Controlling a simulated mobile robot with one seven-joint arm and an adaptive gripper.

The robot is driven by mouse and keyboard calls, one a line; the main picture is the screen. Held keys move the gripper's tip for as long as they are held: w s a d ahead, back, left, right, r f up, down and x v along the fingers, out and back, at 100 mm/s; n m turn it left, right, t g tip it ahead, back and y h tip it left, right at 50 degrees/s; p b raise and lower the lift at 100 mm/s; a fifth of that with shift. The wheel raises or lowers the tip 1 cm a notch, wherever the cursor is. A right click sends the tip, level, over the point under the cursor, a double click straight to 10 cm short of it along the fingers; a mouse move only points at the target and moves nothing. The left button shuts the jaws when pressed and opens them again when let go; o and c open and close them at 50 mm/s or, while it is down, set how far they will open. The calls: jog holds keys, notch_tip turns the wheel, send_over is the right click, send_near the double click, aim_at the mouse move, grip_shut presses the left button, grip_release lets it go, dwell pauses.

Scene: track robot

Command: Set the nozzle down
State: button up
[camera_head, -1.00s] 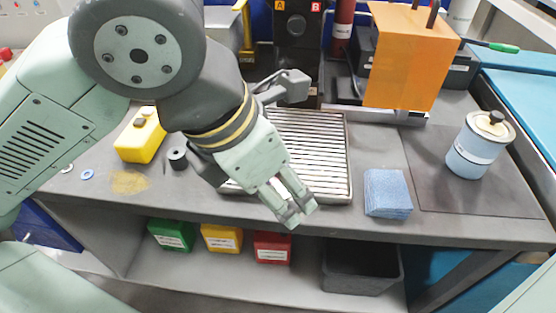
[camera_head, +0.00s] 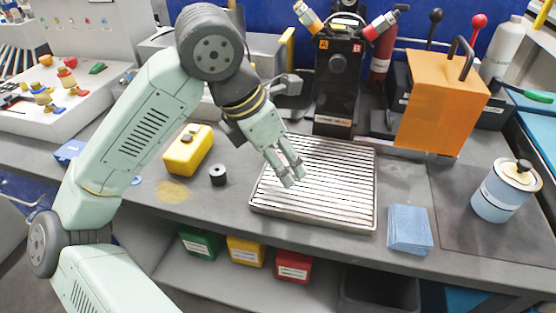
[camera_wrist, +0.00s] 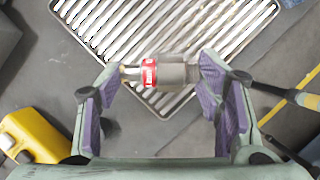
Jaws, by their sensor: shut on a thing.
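My gripper (camera_head: 291,176) is over the left part of a slatted metal tray (camera_head: 372,215) on the workbench. In the wrist view, my gripper (camera_wrist: 160,85) is shut on the nozzle (camera_wrist: 172,73), which lies crosswise between the two purple-padded fingers. The nozzle has a grey body, a red band and a metallic tip pointing left. Behind it in that view are the tray's slats (camera_wrist: 215,25). I cannot tell the height of the nozzle above the tray. In the head view the nozzle cannot be made out.
A black stand (camera_head: 337,85) marked A and B is behind the tray. A yellow container (camera_head: 187,152) and black spool (camera_head: 218,175) are left. Blue pads (camera_head: 409,230), an orange screen (camera_head: 438,105) and a blue-grey canister (camera_head: 503,195) are right. Most of the tray is bare.

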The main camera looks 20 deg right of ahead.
jog(key=shift+w, duration=0.4)
jog(key=f, duration=0.1)
jog(key=f+p, duration=0.1)
jog(key=f, duration=0.1)
jog(key=shift+w+d, duration=0.1)
jog(key=shift+w, duration=0.15)
jog(key=shift+f, duration=0.35)
jog(key=shift+f, duration=0.15)
jog(key=o, duration=1.3)
jog(key=shift+r, duration=0.25)
jog(key=b+v, duration=0.1)
jog(key=v, duration=1.1)
